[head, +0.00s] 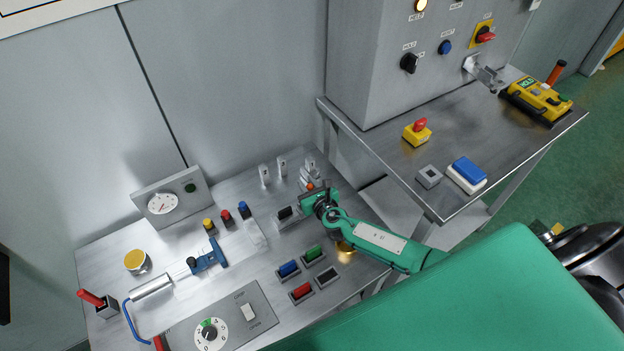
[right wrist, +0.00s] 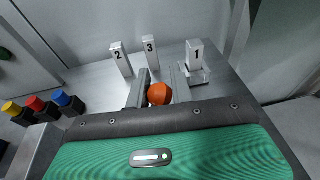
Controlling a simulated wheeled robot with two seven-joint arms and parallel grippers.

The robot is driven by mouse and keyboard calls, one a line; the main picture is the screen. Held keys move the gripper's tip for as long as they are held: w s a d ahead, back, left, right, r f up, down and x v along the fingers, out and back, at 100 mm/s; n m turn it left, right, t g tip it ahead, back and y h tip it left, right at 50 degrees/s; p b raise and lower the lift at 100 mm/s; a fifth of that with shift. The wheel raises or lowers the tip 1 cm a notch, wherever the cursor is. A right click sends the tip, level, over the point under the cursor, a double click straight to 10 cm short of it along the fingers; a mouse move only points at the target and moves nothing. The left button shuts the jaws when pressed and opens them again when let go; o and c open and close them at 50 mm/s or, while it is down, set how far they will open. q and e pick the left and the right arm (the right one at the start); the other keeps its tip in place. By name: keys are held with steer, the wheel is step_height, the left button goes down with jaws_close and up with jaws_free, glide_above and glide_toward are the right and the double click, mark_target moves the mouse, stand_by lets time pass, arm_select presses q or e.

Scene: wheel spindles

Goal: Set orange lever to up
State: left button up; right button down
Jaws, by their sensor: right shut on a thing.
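The orange lever's round knob (head: 310,186) shows at the back right of the grey bench, at the tip of my right gripper (head: 312,188). In the right wrist view the orange knob (right wrist: 160,94) sits between the two grey fingers of my right gripper (right wrist: 158,88), which is shut on it. The lever's shaft and base are hidden by the gripper, so I cannot tell its position. My left gripper is not in view.
Several numbered white posts (right wrist: 120,60) stand close behind the knob. Yellow, red and blue buttons (head: 227,219) lie to the left. Coloured rocker switches (head: 289,269) lie in front. A side table (head: 405,165) holds a yellow box with a red button (head: 417,136).

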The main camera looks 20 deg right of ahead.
steer(key=shift+s+a+r+n+p, duration=0.15)
steer(key=shift+a+n+p, duration=0.15)
steer(key=shift+a+n, duration=0.2)
steer(key=shift+a+r+n+p, duration=0.15)
steer(key=shift+a+n+p, duration=0.15)
steer(key=shift+n, duration=0.2)
steer(key=shift+a, duration=0.1)
steer(key=c, duration=1.2)
jaws_free()
steer(key=b+v, duration=0.1)
steer(key=v, duration=1.2)
steer(key=shift+s+a+b, duration=0.3)
steer(key=shift+s+b, duration=0.05)
steer(key=shift+s, duration=0.05)
steer(key=shift+f, duration=0.15)
